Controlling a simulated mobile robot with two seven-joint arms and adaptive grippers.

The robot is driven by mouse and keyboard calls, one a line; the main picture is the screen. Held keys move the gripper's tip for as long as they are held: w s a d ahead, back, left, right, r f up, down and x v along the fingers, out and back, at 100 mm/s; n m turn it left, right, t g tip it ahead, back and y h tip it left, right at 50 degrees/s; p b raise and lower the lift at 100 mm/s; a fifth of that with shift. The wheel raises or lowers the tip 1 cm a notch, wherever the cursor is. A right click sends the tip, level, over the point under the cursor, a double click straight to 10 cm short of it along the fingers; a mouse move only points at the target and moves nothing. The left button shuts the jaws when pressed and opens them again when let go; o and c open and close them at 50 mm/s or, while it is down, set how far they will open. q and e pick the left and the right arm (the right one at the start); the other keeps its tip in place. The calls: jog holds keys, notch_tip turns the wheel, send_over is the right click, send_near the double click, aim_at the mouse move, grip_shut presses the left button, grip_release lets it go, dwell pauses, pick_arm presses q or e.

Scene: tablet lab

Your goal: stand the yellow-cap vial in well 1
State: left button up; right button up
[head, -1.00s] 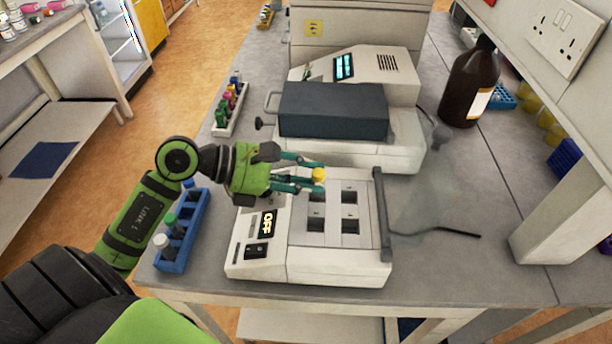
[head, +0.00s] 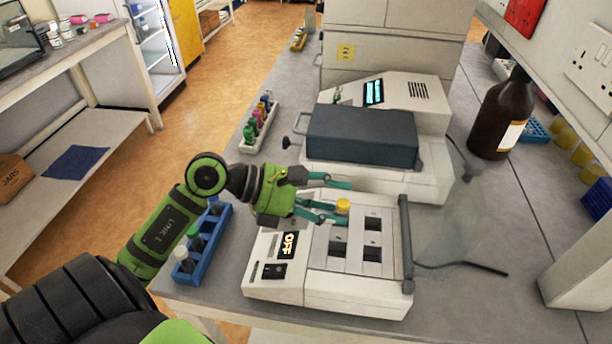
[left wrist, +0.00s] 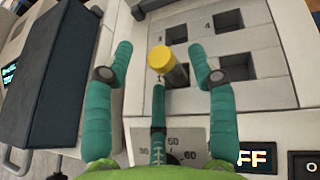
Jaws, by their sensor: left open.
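The yellow-cap vial (head: 343,206) stands in the back-left well of the white block heater (head: 330,294). In the left wrist view its yellow cap (left wrist: 161,58) is up and its lower body (left wrist: 180,74) is down in the well. The other wells of the heater look empty. My right gripper is not in view.
A blue rack (head: 219,246) with vials stands left of the heater, whose display reads OFF. A grey-lidded machine (head: 362,137) stands close behind. Another rack (head: 258,128) stands farther back.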

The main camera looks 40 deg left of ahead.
pick_arm(q)
jog(key=shift+r+p, duration=0.55)
jog(key=shift+r, duration=0.2)
jog(key=shift+s+a+f+b, duration=0.25)
jog(key=shift+s+a+b, duration=0.1)
jog(key=shift+a+b, duration=0.25)
jog(key=b+v, duration=0.3)
jog(key=v, duration=0.7)
jog(key=shift+s+a+r, duration=0.15)
jog(key=shift+s+r, duration=0.1)
jog(key=shift+r, duration=0.1)
